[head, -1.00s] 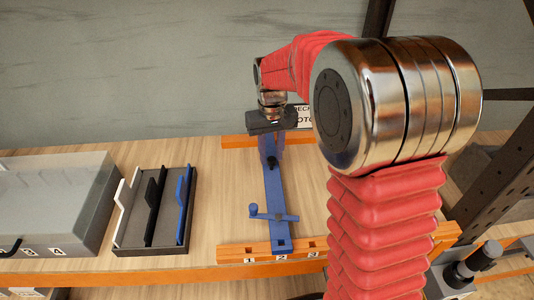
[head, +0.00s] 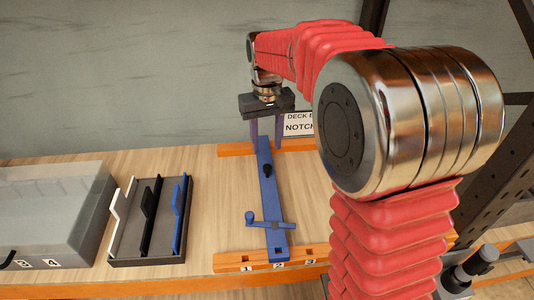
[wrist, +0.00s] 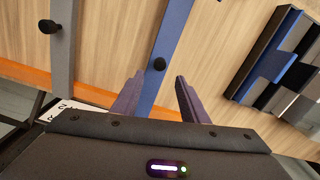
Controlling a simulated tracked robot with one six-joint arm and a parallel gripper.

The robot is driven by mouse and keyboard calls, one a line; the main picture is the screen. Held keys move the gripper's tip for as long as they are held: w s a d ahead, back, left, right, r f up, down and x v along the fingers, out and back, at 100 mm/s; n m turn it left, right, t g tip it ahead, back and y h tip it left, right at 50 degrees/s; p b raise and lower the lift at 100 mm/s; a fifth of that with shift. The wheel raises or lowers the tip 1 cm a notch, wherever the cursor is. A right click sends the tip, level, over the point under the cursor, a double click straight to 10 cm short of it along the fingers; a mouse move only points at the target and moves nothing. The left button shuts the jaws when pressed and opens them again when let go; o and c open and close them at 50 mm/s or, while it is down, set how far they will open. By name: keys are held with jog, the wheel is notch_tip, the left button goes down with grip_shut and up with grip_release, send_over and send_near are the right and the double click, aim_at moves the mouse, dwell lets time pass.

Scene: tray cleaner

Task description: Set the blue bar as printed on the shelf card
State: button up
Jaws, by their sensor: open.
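The blue bar (head: 270,190) runs front to back across the deck, its front end at the notch marked 2 on the front orange rail (head: 225,262). It has a black knob and a crosspiece with a raised blue peg near the front. My gripper (head: 266,140) is open over the bar's far end, one finger on each side. In the wrist view the bar (wrist: 178,45) passes beyond the open fingertips (wrist: 158,85), apparently without being clamped. The shelf card (head: 299,124) stands at the back, reading "DECK" and "NOTCH"; my arm hides the rest.
A black tray (head: 147,261) with white, black and blue pieces stands left, beside a translucent-lidded case (head: 50,215). A grey bar (wrist: 62,55) with a black knob shows in the wrist view. The back orange rail (head: 236,150) and dark shelf post (head: 500,185) are nearby.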

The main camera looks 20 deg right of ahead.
notch_tip(320, 180, up, 6)
dwell(0.4)
jog(key=shift+r, duration=0.1)
jog(key=s+f+t, duration=0.3)
jog(key=s+t, duration=0.2)
jog(key=s, duration=1.9)
jog(key=shift+s+a+t, duration=0.25)
jog(key=shift+t, duration=0.05)
